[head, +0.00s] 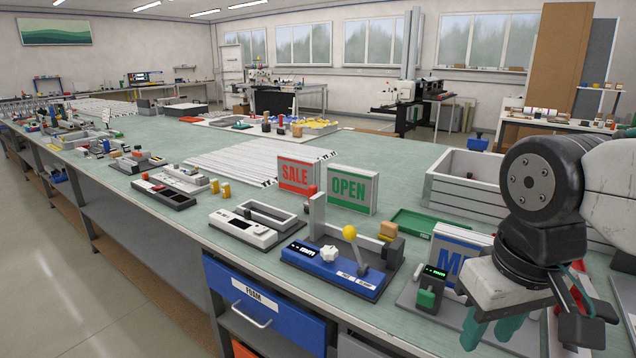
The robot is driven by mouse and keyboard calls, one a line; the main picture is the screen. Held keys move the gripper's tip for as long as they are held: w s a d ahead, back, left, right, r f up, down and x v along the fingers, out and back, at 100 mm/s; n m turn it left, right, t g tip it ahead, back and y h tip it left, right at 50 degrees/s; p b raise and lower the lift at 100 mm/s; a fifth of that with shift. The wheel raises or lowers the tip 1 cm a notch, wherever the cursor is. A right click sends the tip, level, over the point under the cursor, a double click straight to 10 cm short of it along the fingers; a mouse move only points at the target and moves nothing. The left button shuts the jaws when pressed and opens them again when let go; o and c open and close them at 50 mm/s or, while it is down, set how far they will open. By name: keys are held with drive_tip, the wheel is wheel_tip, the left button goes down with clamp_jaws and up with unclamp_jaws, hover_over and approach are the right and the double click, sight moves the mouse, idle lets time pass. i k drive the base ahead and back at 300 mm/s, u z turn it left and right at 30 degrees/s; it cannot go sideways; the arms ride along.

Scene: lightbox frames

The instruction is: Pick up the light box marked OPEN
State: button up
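The light box marked OPEN (350,190) stands upright on the green-topped workbench (408,153), near the middle of the head view. My gripper (492,328) hangs at the lower right, well to the right of the OPEN box and nearer to me. Its teal fingers point down, partly cut off or overlapped, so I cannot tell how far apart they are. I see nothing held in it.
A red box marked SALE (296,175) stands just left of the OPEN box. A blue device (335,272) with a yellow-knobbed lever is in front. A grey crate (468,182) and green tray (412,222) lie right.

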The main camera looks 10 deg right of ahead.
sight(356, 189)
drive_tip(key=u, duration=1)
drive_tip(key=k, duration=1.25)
drive_tip(key=u, duration=1.05)
drive_tip(key=i, duration=0.95)
drive_tip(key=z, duration=0.3)
drive_tip(key=i, duration=1.8)
drive_tip(key=z, duration=1.05)
drive_tip(key=i, duration=0.9)
drive_tip(key=z, duration=1.65)
drive_tip(key=i, duration=0.6)
drive_tip(key=z, duration=0.55)
